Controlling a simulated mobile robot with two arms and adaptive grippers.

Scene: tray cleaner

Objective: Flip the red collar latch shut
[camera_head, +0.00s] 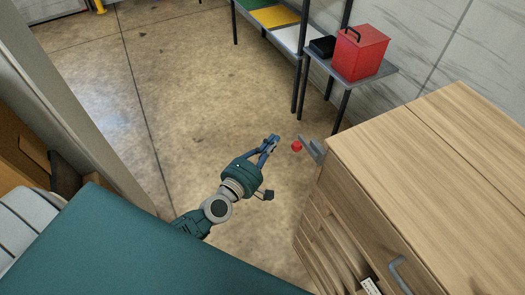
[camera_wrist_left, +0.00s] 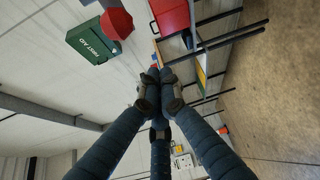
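The red knob of the latch (camera_head: 297,146) sticks out at the near end of a grey bracket (camera_head: 313,150) on the corner of a wooden cabinet. My left gripper (camera_head: 273,141) is just left of the knob, apart from it, with nothing held. In the left wrist view its blue fingers (camera_wrist_left: 157,82) come together at the tips. A red faceted shape (camera_wrist_left: 117,22) shows at the upper left there; it may be the knob. The latch's collar is too small to make out. My right gripper is not in view.
The wooden cabinet (camera_head: 430,150) with drawers fills the right side. A red box (camera_head: 360,52) stands on a shelf at the back. A green first aid box (camera_wrist_left: 92,40) hangs on the wall. The floor left of the gripper is clear.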

